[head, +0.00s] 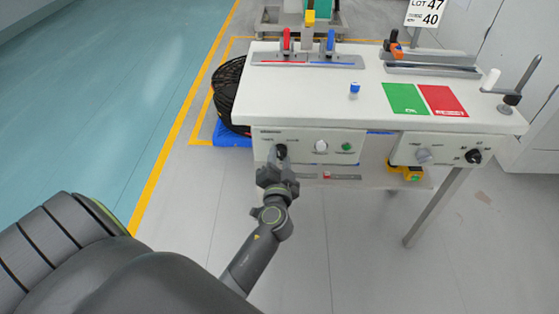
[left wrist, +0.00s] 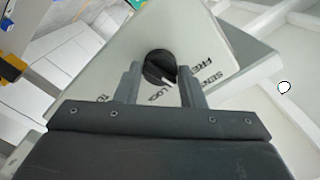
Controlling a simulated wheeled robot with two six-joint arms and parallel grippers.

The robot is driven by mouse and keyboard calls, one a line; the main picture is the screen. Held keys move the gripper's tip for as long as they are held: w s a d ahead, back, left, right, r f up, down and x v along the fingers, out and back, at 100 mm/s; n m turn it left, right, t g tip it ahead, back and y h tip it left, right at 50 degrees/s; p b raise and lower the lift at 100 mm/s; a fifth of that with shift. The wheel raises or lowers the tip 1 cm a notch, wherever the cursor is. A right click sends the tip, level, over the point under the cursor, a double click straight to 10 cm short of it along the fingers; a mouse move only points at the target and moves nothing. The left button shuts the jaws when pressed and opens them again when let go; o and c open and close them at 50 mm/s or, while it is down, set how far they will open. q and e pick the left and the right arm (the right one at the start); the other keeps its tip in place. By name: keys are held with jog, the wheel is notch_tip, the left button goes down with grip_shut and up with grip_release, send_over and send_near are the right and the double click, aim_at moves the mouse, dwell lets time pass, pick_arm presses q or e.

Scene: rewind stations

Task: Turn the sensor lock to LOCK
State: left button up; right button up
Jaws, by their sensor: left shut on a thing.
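The sensor lock is a round black knob (head: 281,150) on the left front panel of the white bench. In the left wrist view the knob (left wrist: 160,67) shows a white pointer mark on the side near the printed word LOCK; FREE is printed to the right. My left gripper (head: 279,166) reaches the knob from the front, and its two fingers (left wrist: 160,84) are shut on the knob, one on either side. In the head view the gripper hides part of the knob and its labels. My right gripper is not in view.
The same panel has a white knob (head: 321,146) and a green button (head: 346,147). A second panel to the right holds a grey knob (head: 424,156) and a black knob (head: 473,156). A black coil (head: 226,95) stands left of the bench. Floor in front is clear.

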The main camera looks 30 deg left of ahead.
pick_arm(q)
jog(key=shift+m, duration=0.9)
jog(key=m, duration=0.3)
jog(key=shift+r+m+p, duration=0.1)
jog(key=shift+m+p, duration=0.2)
jog(key=shift+m, duration=1.4)
jog(key=shift+m+p, duration=0.65)
jog(key=shift+m, duration=1.05)
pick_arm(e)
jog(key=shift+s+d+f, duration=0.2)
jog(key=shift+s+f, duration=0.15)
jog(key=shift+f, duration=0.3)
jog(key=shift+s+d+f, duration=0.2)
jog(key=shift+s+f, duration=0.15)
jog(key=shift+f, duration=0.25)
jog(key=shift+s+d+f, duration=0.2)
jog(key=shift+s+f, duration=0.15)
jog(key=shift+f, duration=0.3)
pick_arm(q)
jog(key=o, duration=1)
jog(key=shift+w, duration=0.1)
jog(key=shift+f, duration=0.2)
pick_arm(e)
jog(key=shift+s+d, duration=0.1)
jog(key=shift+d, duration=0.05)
